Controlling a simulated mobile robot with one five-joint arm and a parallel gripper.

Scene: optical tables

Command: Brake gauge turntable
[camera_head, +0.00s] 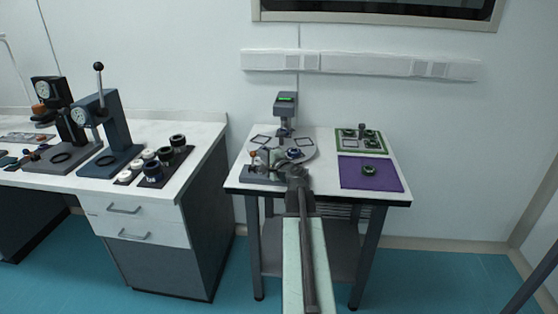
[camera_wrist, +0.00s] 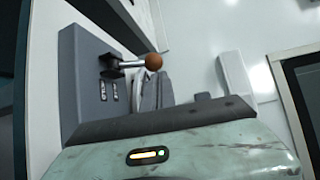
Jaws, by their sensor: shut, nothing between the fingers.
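The grey round turntable (camera_head: 308,150) lies on the small table, with several flat square frames and a dark blue round part (camera_head: 294,154) on it. A gauge with a lit green display (camera_head: 286,98) stands at its back edge. At the front left is a grey brake base (camera_head: 262,175) with an orange-brown knob (camera_head: 253,154). In the wrist view the knob (camera_wrist: 153,61) sits on the end of a metal lever, beyond my fingers. My gripper (camera_head: 280,169) is shut and empty, just right of the knob; it hides part of the brake and the turntable's front edge.
A purple mat (camera_head: 352,180) with a dark round part (camera_head: 371,170) lies at the table's right. Behind it is a green tray (camera_head: 343,149) with several parts. A separate bench (camera_head: 212,140) at left holds gauge presses and dark and white cylinders.

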